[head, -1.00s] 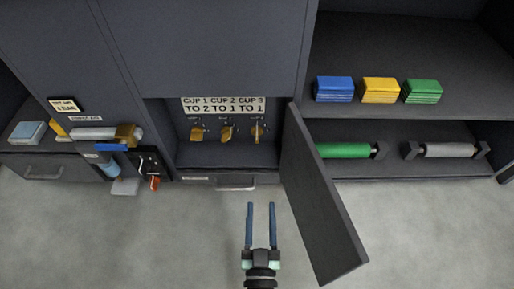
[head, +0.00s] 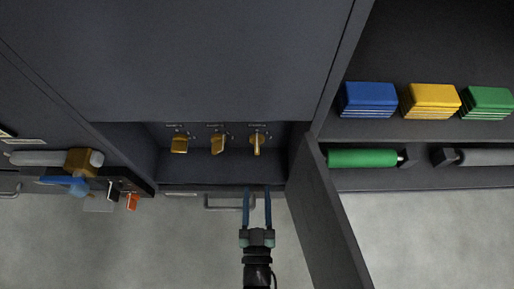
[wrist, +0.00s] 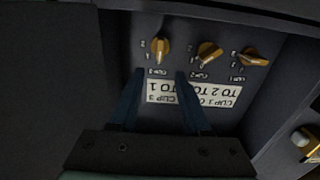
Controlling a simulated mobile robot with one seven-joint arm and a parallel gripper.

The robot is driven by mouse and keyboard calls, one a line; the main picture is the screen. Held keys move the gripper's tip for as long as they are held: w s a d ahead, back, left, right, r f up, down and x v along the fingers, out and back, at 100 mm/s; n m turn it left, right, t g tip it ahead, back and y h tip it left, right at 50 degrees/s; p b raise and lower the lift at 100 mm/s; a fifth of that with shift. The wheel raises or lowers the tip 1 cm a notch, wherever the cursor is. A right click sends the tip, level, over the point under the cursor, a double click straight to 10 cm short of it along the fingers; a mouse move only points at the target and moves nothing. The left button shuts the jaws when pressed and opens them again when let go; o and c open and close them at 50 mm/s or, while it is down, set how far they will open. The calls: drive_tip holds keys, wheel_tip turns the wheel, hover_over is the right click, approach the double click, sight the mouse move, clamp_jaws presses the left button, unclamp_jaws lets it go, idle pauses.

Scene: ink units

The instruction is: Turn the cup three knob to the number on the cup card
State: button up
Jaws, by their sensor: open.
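The cup three knob (head: 257,144) is the rightmost of three orange knobs on the back wall of an open bay. Its handle stands about upright in the head view. In the wrist view, which is upside down, the same knob (wrist: 160,50) is the leftmost. The cup card (wrist: 194,94) shows in the wrist view, partly behind a finger; its cup three column reads "TO 1". My gripper (head: 257,190) is open and empty, below and in front of the cup three knob, in line with it and apart from it.
The cup two knob (head: 218,144) and cup one knob (head: 179,144) are left of it. An open door (head: 335,220) stands close to the right of my gripper. A drawer handle (head: 228,203) is just left of the fingers. Rollers and colored blocks fill the right shelves.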

sight(257, 152)
drive_tip(key=w+b, duration=0.4)
drive_tip(key=w, duration=0.5)
drive_tip(key=shift+w+f, duration=0.1)
drive_tip(key=shift+w, duration=0.25)
drive_tip(key=shift+w+b, duration=0.3)
drive_tip(key=shift+w, duration=0.35)
clamp_jaws()
